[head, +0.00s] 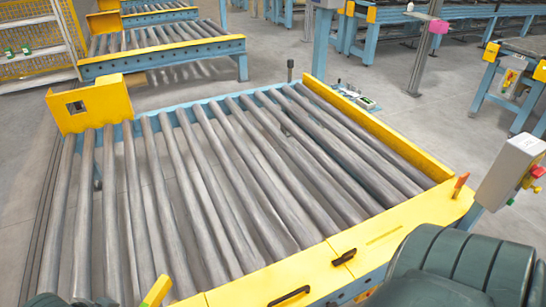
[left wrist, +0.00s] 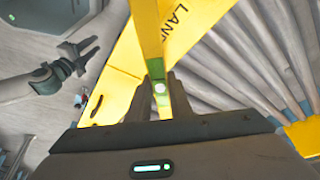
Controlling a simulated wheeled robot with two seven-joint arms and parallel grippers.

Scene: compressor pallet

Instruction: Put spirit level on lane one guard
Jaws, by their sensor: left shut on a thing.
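The yellow spirit level (left wrist: 149,35) is in my left gripper (left wrist: 164,88). The dark fingers are shut around it near a green vial, and it extends away from them. In the head view, a short yellow piece (head: 157,291) at the bottom edge appears to be its end. The yellow guard (left wrist: 190,22) with partly visible "LAN" lettering lies beneath and beside the level. In the head view, a yellow guard (head: 385,233) runs along the conveyor's near edge. Whether the level touches it is unclear. My right gripper (left wrist: 92,49) appears open and empty at left in the wrist view.
Grey rollers (head: 215,190) fill the conveyor behind the guard. Dark handles (head: 343,257) stick up from the guard. A grey control box (head: 508,170) with coloured buttons stands at right. A yellow bracket (head: 105,105) stands at the far left corner.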

